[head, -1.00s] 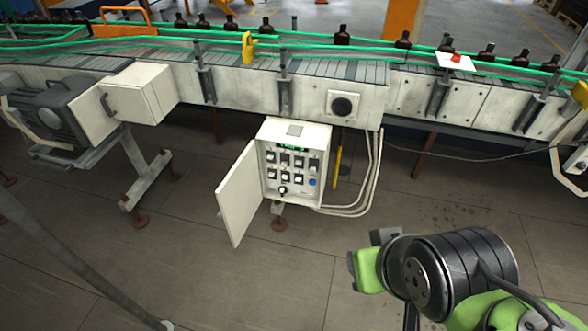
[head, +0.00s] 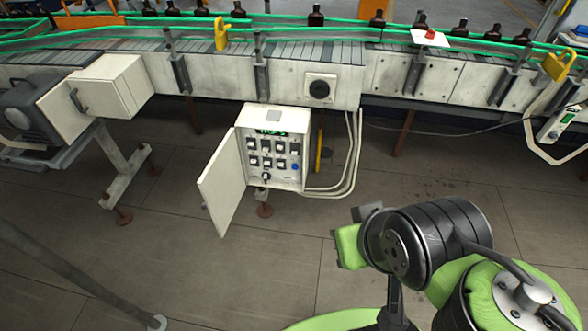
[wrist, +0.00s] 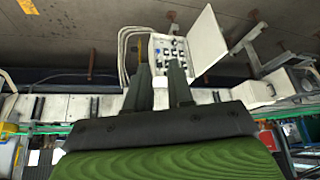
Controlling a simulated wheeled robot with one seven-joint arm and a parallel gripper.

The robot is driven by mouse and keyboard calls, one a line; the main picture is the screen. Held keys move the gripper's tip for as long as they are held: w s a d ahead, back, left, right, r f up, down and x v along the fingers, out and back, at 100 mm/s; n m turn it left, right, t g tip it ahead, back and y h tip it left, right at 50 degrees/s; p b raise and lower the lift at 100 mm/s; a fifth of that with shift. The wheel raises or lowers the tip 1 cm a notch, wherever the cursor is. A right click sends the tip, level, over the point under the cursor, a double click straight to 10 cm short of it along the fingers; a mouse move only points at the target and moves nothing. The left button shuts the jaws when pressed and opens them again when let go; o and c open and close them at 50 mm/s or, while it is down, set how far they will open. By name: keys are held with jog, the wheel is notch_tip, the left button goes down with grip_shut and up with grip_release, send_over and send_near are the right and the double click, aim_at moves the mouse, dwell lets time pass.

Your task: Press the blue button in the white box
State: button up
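The white box (head: 307,150) hangs below the conveyor in the head view, its door (head: 221,185) swung open to the left. Its panel carries several dark switches and a small green display (head: 271,132). The blue button (head: 295,166) sits at the panel's lower right, uncovered.
The conveyor (head: 215,78) with several amber bottles (head: 316,15) runs above the box. Pale conduits (head: 350,160) and a yellow post (head: 319,142) are right of the box. A motor (head: 30,110) stands left. The floor (head: 290,265) before the box is clear.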

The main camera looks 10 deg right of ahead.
grip_shut()
dwell(1.4)
